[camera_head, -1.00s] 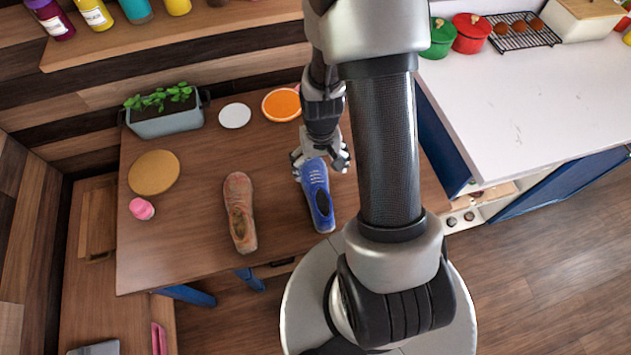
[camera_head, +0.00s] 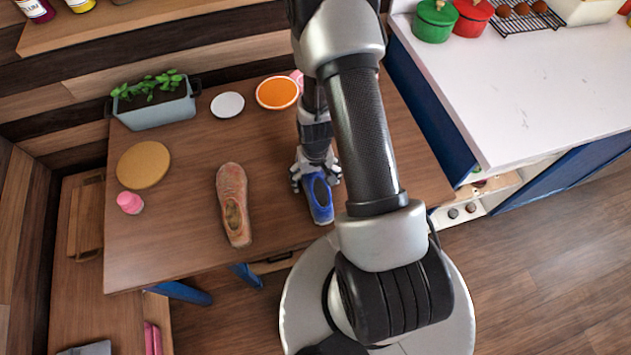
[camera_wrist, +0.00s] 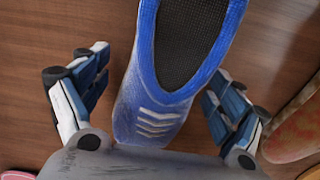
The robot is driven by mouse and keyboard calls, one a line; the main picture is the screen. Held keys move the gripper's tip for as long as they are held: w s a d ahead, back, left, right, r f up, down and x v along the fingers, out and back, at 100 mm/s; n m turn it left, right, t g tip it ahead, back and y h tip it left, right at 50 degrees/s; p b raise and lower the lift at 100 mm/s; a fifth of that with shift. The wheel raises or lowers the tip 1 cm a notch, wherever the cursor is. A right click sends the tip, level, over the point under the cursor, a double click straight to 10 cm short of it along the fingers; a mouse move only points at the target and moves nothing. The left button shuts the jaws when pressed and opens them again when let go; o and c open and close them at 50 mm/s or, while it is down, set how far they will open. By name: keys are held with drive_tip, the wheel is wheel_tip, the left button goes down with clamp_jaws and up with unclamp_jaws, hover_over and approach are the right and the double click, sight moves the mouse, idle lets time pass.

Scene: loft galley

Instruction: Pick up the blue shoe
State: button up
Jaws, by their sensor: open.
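The blue shoe (camera_head: 320,200) lies on the wooden table (camera_head: 275,215) near its front edge, its open heel end towards me. My gripper (camera_head: 315,175) is over the toe half of the shoe and hides that part in the head view. In the wrist view the blue shoe (camera_wrist: 160,115) runs between the two spread fingers of my gripper (camera_wrist: 150,105), with its white laces near the palm. A gap shows between the shoe and each finger. The jaws are open and hold nothing.
A round tan board (camera_head: 143,164), a pink item (camera_head: 130,202), a planter (camera_head: 155,108), a white plate (camera_head: 227,105) and an orange dish (camera_head: 277,93) stand farther off. A white counter (camera_head: 520,90) is at right.

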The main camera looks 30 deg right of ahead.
drive_tip(key=shift+f, duration=0.25)
drive_tip(key=shift+c, duration=0.4)
drive_tip(key=c, duration=1.2)
